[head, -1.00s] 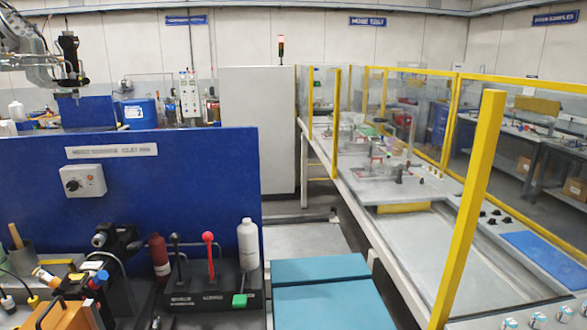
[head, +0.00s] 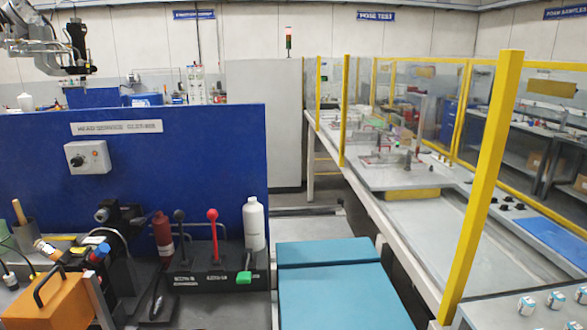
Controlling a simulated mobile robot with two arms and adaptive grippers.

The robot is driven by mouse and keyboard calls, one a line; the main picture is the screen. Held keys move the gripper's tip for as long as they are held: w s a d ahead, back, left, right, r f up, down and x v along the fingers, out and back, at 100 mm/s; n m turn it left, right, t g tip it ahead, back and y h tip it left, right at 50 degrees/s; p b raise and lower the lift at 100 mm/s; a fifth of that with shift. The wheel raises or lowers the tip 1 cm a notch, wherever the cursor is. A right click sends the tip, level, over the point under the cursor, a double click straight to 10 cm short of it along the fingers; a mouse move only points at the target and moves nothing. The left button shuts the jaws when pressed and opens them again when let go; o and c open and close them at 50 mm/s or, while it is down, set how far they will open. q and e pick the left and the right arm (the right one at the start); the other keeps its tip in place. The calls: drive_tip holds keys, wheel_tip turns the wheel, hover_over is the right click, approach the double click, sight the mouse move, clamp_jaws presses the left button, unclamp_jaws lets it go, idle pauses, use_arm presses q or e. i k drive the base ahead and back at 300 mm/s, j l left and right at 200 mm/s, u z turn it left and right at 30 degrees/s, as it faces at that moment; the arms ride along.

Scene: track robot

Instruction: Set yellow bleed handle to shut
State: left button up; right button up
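No handle that I can surely call the yellow bleed handle shows in the head view. Small yellow parts (head: 62,238) show at the lower left beside a black fixture (head: 118,222), too small to tell their shape or setting. A black valve block (head: 210,262) stands before the blue panel. It carries a black-knobbed lever (head: 180,232) and a red-knobbed lever (head: 213,235), both upright, and a green tab (head: 244,278) at its front right. Neither of my grippers is in view.
A blue panel (head: 200,165) with a grey rotary switch box (head: 88,157) stands behind the bench. A white bottle (head: 254,225), a red bottle (head: 163,233) and an orange box (head: 48,302) crowd it. Teal pads (head: 335,290) lie right. A yellow-framed fence (head: 487,180) stands further right.

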sight(72, 240)
drive_tip(key=j+u, duration=0.25)
drive_tip(key=u, duration=0.15)
drive_tip(key=i+j+u, duration=0.1)
drive_tip(key=j+u, duration=0.15)
drive_tip(key=u, duration=0.15)
drive_tip(key=i+j+u, duration=0.1)
drive_tip(key=u, duration=0.3)
drive_tip(key=j, duration=0.15)
